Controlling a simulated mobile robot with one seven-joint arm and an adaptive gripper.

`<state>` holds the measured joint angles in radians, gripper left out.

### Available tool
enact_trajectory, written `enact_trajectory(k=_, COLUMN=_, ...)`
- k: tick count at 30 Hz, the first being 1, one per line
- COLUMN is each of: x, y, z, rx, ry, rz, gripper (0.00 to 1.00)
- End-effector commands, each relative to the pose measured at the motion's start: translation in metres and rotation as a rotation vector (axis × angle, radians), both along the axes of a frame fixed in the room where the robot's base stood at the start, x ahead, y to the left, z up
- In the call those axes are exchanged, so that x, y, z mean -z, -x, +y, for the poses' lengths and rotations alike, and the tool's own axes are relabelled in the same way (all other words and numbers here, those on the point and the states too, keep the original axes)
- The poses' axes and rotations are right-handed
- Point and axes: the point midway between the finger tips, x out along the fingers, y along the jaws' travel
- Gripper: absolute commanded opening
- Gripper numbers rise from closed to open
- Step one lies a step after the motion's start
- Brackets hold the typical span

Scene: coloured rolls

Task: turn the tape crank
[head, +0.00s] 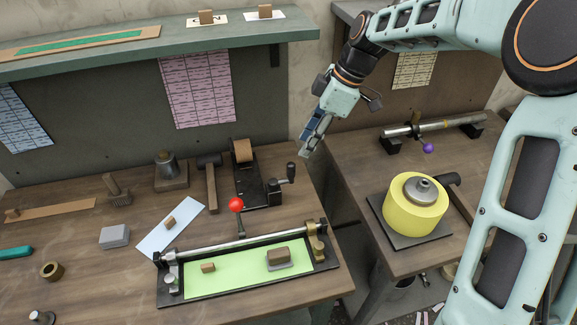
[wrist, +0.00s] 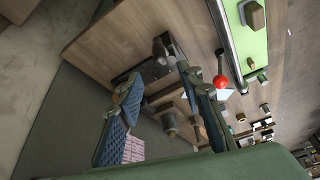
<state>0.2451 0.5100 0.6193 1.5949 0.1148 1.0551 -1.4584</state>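The tape crank is a black device with a brown roll (head: 243,151) at its back and a dark-knobbed crank handle (head: 290,171) on its right side. It stands near the right edge of the left workbench. My gripper (head: 306,150) is in the air above and slightly right of the handle in the head view, apart from it. In the wrist view the two blue-padded fingers (wrist: 158,77) are spread with nothing held. The crank handle (wrist: 160,50) shows beyond the fingertips, and parts of the device are hidden behind the fingers.
A green-bedded tray (head: 222,279) with a bar and a red knob (head: 236,205) lies in front of the device. A gap separates this bench from the right bench, which holds a yellow roll (head: 415,214). A shelf (head: 150,47) hangs above.

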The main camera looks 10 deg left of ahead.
Motion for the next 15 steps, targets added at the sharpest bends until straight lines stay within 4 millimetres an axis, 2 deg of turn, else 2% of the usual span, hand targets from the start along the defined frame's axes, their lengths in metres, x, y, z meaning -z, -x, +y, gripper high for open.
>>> enact_trajectory(k=5, x=0.019, y=0.003, z=0.008, rx=-0.005, ry=0.000, rz=0.004, gripper=0.34)
enact_trajectory(k=15, x=0.076, y=0.006, z=0.032, rx=-0.002, ry=-0.001, rz=0.003, gripper=0.34)
